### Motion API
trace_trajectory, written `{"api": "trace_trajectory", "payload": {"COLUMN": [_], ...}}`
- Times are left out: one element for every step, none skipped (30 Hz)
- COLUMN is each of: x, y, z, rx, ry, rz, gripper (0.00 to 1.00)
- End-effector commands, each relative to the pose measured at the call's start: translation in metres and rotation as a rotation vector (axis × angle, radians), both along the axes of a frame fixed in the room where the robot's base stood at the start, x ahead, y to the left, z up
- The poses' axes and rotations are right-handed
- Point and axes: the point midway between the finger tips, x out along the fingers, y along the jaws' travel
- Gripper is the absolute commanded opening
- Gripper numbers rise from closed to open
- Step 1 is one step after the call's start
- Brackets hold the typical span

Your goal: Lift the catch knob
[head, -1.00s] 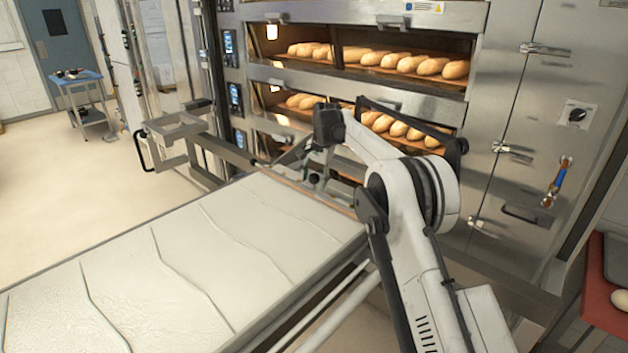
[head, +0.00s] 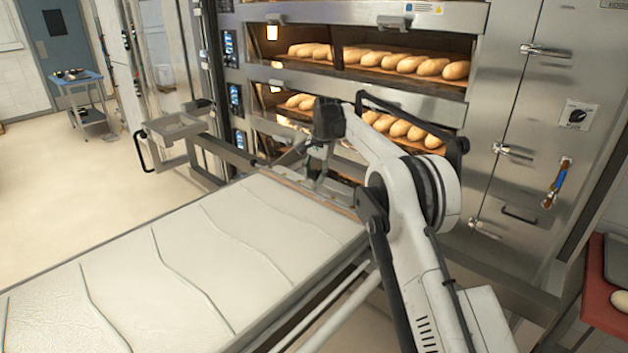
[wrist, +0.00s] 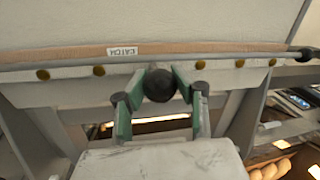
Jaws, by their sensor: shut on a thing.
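The catch knob (wrist: 159,85) is a round black ball in the wrist view, at the end of the loader board just below the "CATCH" label (wrist: 122,50). My gripper (wrist: 159,82) has its two green-padded fingers on either side of the knob, shut on it. In the head view my gripper (head: 318,165) is at the far end of the loader, in front of the ovens. There the knob is hidden or too small to make out.
The loader's pale canvas belt (head: 190,255) stretches toward the lower left. Deck ovens with loaves (head: 405,64) stand behind my arm. A steel frame (head: 180,130) is left of the loader. A blue-topped trolley (head: 78,80) stands far left, with open floor before it.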

Motion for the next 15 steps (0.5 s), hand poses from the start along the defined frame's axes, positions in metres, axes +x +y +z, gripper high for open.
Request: {"api": "trace_trajectory", "payload": {"x": [0.0007, 0.0006, 0.0006, 0.0007, 0.0007, 0.0007, 0.0009, 0.0009, 0.0007, 0.0008, 0.0007, 0.0007, 0.0007, 0.0006, 0.0006], "y": [0.0006, 0.0007, 0.0008, 0.0009, 0.0009, 0.0010, 0.0010, 0.0010, 0.0010, 0.0010, 0.0010, 0.0009, 0.0009, 0.0009, 0.0008], "z": [0.0030, 0.0031, 0.0034, 0.0036, 0.0037, 0.0039, 0.0039, 0.0039, 0.0037, 0.0035, 0.0034, 0.0032, 0.0030, 0.0029, 0.0027], "rx": [0.003, 0.003, 0.003, 0.003, 0.003, 0.004, 0.004, 0.003, 0.003, 0.003, 0.003, 0.003, 0.003, 0.003, 0.003], "ry": [-0.004, -0.004, -0.005, -0.005, -0.005, -0.005, -0.005, -0.005, -0.005, -0.005, -0.005, -0.005, -0.004, -0.004, -0.004], "rz": [0.000, 0.000, -0.001, -0.001, -0.001, -0.001, -0.001, -0.001, -0.001, -0.001, -0.001, -0.001, 0.000, 0.000, 0.000], "gripper": [0.00, 0.00, 0.00, 0.00, 0.00, 0.27, 0.31, 0.35, 0.41, 0.45, 0.49, 0.50, 0.50, 0.50, 0.50]}}
